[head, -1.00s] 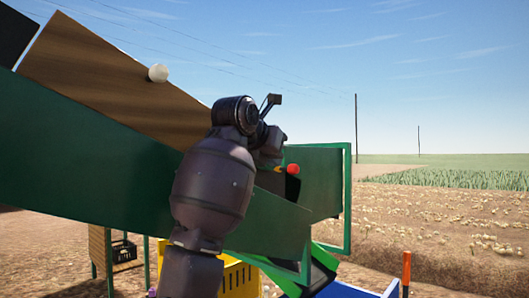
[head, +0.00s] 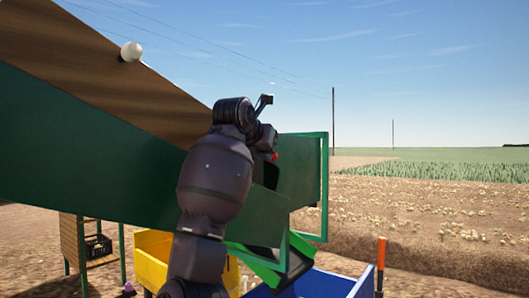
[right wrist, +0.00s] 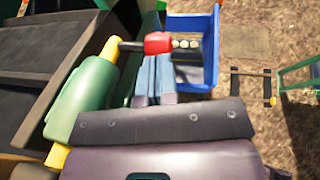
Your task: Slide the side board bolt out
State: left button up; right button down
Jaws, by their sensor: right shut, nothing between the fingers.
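The bolt shows as a red knob (right wrist: 157,43) on a short dark rod in the right wrist view. The rod reaches left to a yellow collar (right wrist: 110,49) by a green cylinder. In the head view a small part of the red knob (head: 275,156) shows beside my right arm. My right gripper (right wrist: 152,67) is shut with nothing between its fingers. Its fingertips are just below the knob in the wrist view; I cannot tell whether they touch it. In the head view my arm hides the fingers. My left gripper is in neither view.
The elevator's green side board (head: 90,150) and brown belt (head: 90,70) slope down to the right, with a pale onion (head: 131,51) on the belt. A yellow crate (head: 153,258) and a blue bin (head: 335,284) stand below. Open field lies right.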

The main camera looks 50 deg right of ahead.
aim_at(276, 159)
jog(key=d+p, duration=0.1)
jog(key=d, duration=0.1)
jog(key=d+f, duration=0.1)
jog(key=d, duration=0.1)
jog(key=shift+d+f+p, duration=0.2)
jog(key=shift+d+p, duration=0.15)
jog(key=shift+w+d+f, duration=0.1)
jog(key=shift+w+f, duration=0.05)
jog(key=shift+f, duration=0.2)
